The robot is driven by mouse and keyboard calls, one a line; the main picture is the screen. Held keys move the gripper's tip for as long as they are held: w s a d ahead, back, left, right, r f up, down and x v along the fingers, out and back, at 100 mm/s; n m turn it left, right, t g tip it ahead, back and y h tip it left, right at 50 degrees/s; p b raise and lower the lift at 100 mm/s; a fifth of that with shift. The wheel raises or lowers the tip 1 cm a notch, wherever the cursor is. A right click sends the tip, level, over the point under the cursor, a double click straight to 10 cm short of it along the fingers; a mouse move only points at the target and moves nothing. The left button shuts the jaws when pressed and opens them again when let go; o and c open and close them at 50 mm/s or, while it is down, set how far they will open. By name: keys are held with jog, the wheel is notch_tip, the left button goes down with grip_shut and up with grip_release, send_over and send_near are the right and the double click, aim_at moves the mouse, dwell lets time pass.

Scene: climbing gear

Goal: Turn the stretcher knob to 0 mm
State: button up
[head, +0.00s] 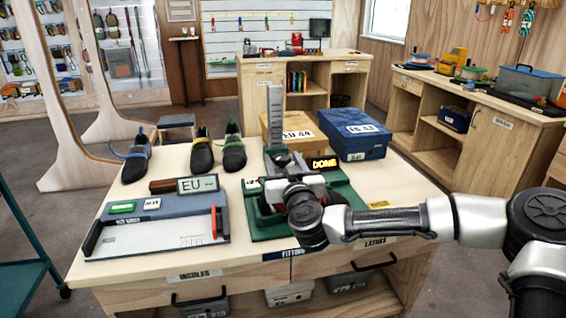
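The shoe stretcher stands on the wooden table in the head view, with a green base (352,196), a grey upright scale (275,116) and dark metal parts below the scale. A small dark display (323,163) with yellow letters reading "DONE" sits at its right. My gripper (284,192) is low over the middle of the green base, reaching in from the right. My gripper and wrist cover the front of the stretcher. I cannot make out the knob, its setting, or whether the fingers touch it. The fingertips are too hidden to tell open from shut.
A foot-measuring board (165,240) lies at the front left, with an "EU" display (197,184) behind it. Dark shoes (202,152) stand behind. An orange-brown box (291,130) and a blue box (353,134) sit behind the stretcher.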

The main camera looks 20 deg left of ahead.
jog(key=c, duration=0.8)
jog(key=shift+d+n+y, duration=0.1)
jog(key=shift+n+y, duration=0.2)
jog(key=shift+w+d+f+n+g+y+b, duration=0.15)
jog(key=shift+n+g+y+b, duration=0.2)
jog(key=shift+g+y, duration=0.2)
jog(key=shift+w+d+r+n+g+y+b, duration=0.1)
jog(key=shift+n+g+y+b, duration=0.1)
jog(key=shift+n+g+y, duration=0.3)
jog(key=n+g+y+b, duration=0.2)
jog(key=shift+w+d+f+g+y, duration=0.1)
jog(key=shift+w+f+g+y, duration=0.1)
jog(key=shift+f+g+y, duration=0.15)
jog(key=n+g+y+b, duration=0.1)
jog(key=n+g+y, duration=0.1)
jog(key=n+g, duration=0.1)
jog(key=shift+w+r+b, duration=0.2)
jog(key=shift+r+b, duration=0.1)
jog(key=shift+b, duration=0.05)
jog(key=shift+n+g+y, duration=0.5)
jog(key=shift+n+g, duration=0.25)
jog(key=shift+g, duration=0.85)
jog(key=shift+d+r+n+g, duration=0.1)
jog(key=shift+n+g, duration=0.2)
